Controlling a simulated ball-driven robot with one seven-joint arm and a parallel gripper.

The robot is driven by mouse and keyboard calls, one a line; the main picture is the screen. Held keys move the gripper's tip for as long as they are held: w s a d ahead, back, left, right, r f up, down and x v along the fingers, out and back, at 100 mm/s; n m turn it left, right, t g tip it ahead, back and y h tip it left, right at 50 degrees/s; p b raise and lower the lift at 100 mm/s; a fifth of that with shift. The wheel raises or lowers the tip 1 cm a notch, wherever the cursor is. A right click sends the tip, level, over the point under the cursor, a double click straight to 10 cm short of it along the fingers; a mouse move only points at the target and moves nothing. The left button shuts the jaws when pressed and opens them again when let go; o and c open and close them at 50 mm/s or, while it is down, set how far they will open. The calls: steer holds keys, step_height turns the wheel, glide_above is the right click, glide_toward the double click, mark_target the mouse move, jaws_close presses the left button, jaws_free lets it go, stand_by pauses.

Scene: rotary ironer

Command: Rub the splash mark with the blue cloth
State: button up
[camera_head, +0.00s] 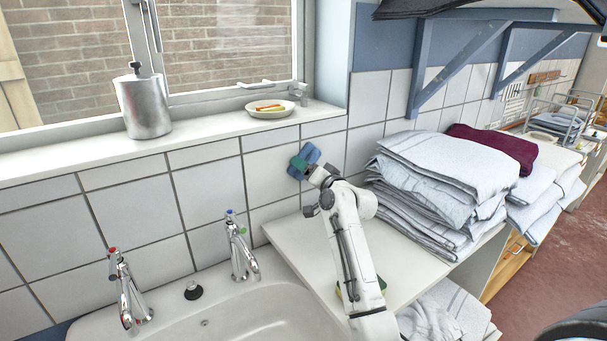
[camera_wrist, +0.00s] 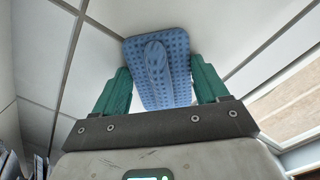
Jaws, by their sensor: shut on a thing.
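The blue cloth (camera_head: 311,152) is a folded, checked pad with a raised ridge. It is up at the white wall tiles below the window sill, just right of the plate above. My gripper (camera_head: 300,164) has green fingers and is shut on the cloth. In the wrist view the cloth (camera_wrist: 160,90) sits between the two fingers of my gripper (camera_wrist: 160,68), its flat face toward the tiles. I cannot tell whether it touches them. I see no splash mark on the visible tiles; the cloth and gripper hide the patch behind them.
A sink with two taps (camera_head: 240,248) (camera_head: 122,285) lies at the lower left. A metal canister (camera_head: 143,104) and a plate (camera_head: 269,112) stand on the sill. Folded white linen (camera_head: 440,170) is stacked on the right of the counter (camera_head: 300,240). A wall shelf (camera_head: 490,15) overhangs it.

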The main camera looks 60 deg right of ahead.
steer(key=s+d+b, duration=0.3)
steer(key=d, duration=0.3)
steer(key=shift+s+b, duration=0.15)
steer(key=shift+b, duration=0.15)
stand_by(0.3)
